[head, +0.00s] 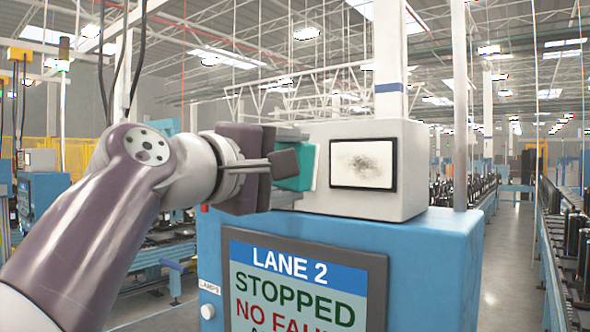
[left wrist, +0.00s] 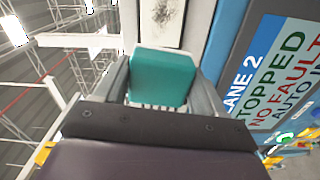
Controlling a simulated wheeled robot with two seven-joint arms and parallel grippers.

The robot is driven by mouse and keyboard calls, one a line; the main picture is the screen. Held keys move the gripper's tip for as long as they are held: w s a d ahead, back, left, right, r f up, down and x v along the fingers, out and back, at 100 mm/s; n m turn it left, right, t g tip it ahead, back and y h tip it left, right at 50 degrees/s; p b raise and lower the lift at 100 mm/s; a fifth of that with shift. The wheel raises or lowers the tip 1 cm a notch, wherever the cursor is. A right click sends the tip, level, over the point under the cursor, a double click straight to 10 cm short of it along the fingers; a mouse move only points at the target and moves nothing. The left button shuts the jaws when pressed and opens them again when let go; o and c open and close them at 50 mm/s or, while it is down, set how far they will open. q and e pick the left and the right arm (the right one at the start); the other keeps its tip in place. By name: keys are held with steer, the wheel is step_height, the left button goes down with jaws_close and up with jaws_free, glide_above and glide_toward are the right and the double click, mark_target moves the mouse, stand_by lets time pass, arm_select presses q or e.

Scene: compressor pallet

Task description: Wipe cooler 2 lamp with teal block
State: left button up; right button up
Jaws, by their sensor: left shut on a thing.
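The lamp box (head: 408,158) is a pale housing on top of the blue lane 2 cabinet. Its lit lamp face (head: 362,164) has a dark frame and a grey-black smudge in the middle. My left gripper (head: 288,163) is shut on the teal block (head: 300,168), just left of the lamp face in the head view. In the left wrist view the teal block (left wrist: 162,77) sits between the fingers, with the smudged lamp face (left wrist: 162,22) beyond it. I cannot tell whether the block touches the housing. My right gripper is out of view.
The blue cabinet (head: 440,245) carries a screen (head: 300,285) reading "LANE 2 STOPPED" below the lamp box. A label and a white knob (head: 208,311) sit at the cabinet's left edge. Conveyors with dark parts (head: 570,240) run along the right, beside an open aisle (head: 510,270).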

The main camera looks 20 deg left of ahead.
mark_target(338, 164)
arm_select(q)
steer(key=shift+w, duration=0.25)
steer(key=shift+d, duration=0.1)
steer(key=shift+w+d+r, duration=0.1)
steer(key=shift+w, duration=0.2)
steer(key=p+x, duration=0.2)
steer(key=x, duration=0.3)
steer(key=shift+w+d, duration=0.2)
steer(key=shift+w, duration=0.15)
steer(key=shift+p+x, duration=0.7)
steer(key=shift+x, duration=0.3)
